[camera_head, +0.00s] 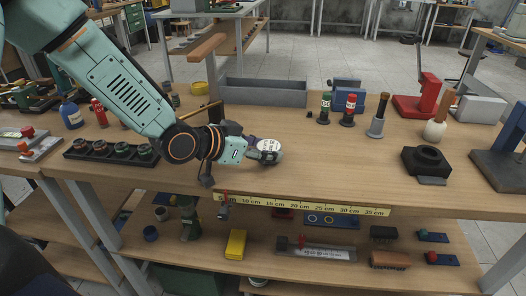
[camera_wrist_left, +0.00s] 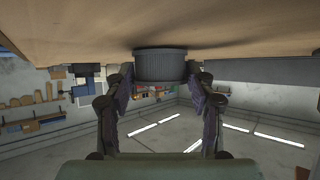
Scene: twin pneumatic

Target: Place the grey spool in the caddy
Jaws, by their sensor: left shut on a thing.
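The grey spool (camera_head: 270,146) is a short round piece with a pale top, near the middle of the workbench. In the left wrist view it is a dark ribbed cylinder (camera_wrist_left: 160,66) between the two fingers. My left gripper (camera_head: 263,153) is shut on it, with a finger on each side; the wrist view shows the gripper (camera_wrist_left: 160,88) too. The spool is at or just above the wood; I cannot tell which. A long grey open-topped tray (camera_head: 265,99) at the back edge may be the caddy, but I cannot be sure. My right gripper is not in view.
A black rack of round pieces (camera_head: 112,153) lies to the left. Green (camera_head: 325,108) and red (camera_head: 349,109) bottles, a metal cylinder with a dark handle (camera_head: 377,118) and a black block (camera_head: 427,162) stand to the right. A yellow ruler (camera_head: 300,205) runs along the front edge.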

